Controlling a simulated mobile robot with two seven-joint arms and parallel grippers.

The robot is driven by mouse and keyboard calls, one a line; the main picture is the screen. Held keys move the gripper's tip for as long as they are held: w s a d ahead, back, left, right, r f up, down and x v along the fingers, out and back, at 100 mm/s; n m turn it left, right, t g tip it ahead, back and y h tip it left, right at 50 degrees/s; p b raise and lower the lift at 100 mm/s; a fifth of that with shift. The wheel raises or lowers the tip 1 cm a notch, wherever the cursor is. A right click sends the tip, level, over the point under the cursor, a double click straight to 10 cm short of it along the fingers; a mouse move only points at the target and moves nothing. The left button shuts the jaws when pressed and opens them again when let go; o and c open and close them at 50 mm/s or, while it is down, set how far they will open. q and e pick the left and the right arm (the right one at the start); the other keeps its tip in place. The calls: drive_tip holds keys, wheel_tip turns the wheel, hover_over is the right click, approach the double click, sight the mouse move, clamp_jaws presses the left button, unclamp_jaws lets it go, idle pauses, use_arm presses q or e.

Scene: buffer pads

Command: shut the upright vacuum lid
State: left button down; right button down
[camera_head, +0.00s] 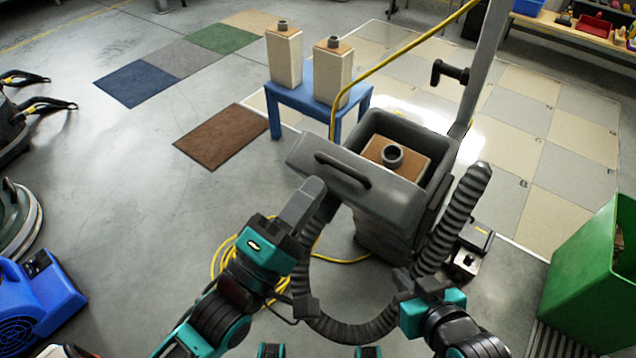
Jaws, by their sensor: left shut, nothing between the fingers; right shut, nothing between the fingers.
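The grey upright vacuum (385,238) stands in the middle with its bin open at the top. A bag (420,162) with a brown top and a dark round collar sits inside. The grey lid (310,155) with its curved dark handle (343,172) is open, lying out on the near-left side of the bin. My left gripper (317,192) is shut and empty, just below the lid's near-left edge; I cannot tell if it touches. My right gripper (404,278) is shut and empty, low at the vacuum's near side by the ribbed hose (455,215); its fingers are partly hidden.
The vacuum's tall handle (482,75) rises behind, with a yellow cord (395,58). More cord (228,255) coils on the floor. A blue stool (300,100) holds two similar bags. A green bin (585,270) stands right and a blue blower (38,300) left.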

use_arm(q)
drive_tip(key=shift+x, duration=1.2)
use_arm(e)
drive_tip(key=shift+a+f, duration=0.15)
